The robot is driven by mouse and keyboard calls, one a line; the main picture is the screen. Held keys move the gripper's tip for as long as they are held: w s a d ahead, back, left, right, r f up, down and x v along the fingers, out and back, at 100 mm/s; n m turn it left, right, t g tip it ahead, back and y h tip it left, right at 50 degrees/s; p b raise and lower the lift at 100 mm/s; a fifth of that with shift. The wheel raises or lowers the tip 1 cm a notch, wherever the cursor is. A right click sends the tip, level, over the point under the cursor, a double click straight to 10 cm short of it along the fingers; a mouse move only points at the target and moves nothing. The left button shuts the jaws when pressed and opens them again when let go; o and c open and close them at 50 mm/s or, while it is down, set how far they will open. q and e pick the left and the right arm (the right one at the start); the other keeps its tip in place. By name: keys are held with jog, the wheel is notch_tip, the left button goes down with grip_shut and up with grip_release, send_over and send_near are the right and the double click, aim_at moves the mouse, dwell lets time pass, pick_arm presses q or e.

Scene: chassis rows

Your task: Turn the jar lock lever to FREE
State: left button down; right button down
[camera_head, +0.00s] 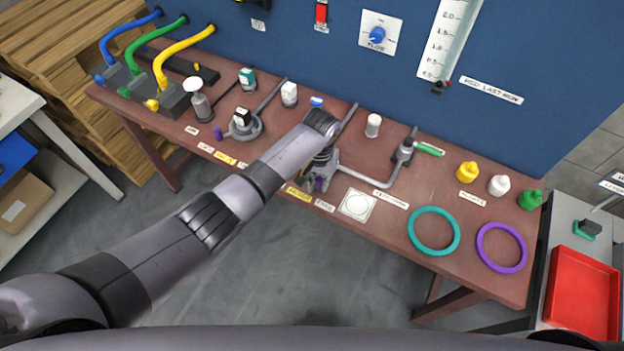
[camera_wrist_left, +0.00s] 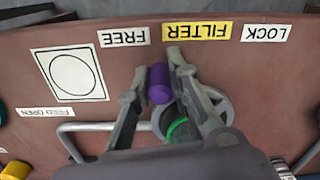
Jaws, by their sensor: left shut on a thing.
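My left gripper (camera_head: 318,182) is at the front edge of the brown bench. In the left wrist view my left gripper (camera_wrist_left: 158,72) has its fingers shut on the purple lever knob (camera_wrist_left: 160,86). The knob points toward the bench edge, between the FREE label (camera_wrist_left: 123,37) and the yellow FILTER label (camera_wrist_left: 197,31). The LOCK label (camera_wrist_left: 265,33) lies on the far side of FILTER. A grey round jar base (camera_wrist_left: 219,102) and a green part (camera_wrist_left: 181,129) show behind the fingers, partly hidden. The head view shows only a bit of the purple knob. My right gripper is not in view.
A similar station with a dark-topped jar (camera_head: 242,117) and another purple knob (camera_head: 217,134) stands to the left. A grey pipe (camera_head: 365,177) and a white square pad (camera_head: 357,204) are right of my gripper. Teal (camera_head: 434,231) and purple (camera_head: 501,248) rings lie farther right.

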aim_at(322, 178)
pick_arm(q)
jog(key=shift+d, duration=0.5)
jog(key=c, duration=1.5)
grip_release()
jog(key=shift+w, duration=0.1)
jog(key=shift+a, duration=0.1)
jog(key=shift+r+n, duration=0.15)
jog(key=shift+n, duration=0.15)
notch_tip(322, 178, up, 12)
jog(key=shift+f, duration=0.15)
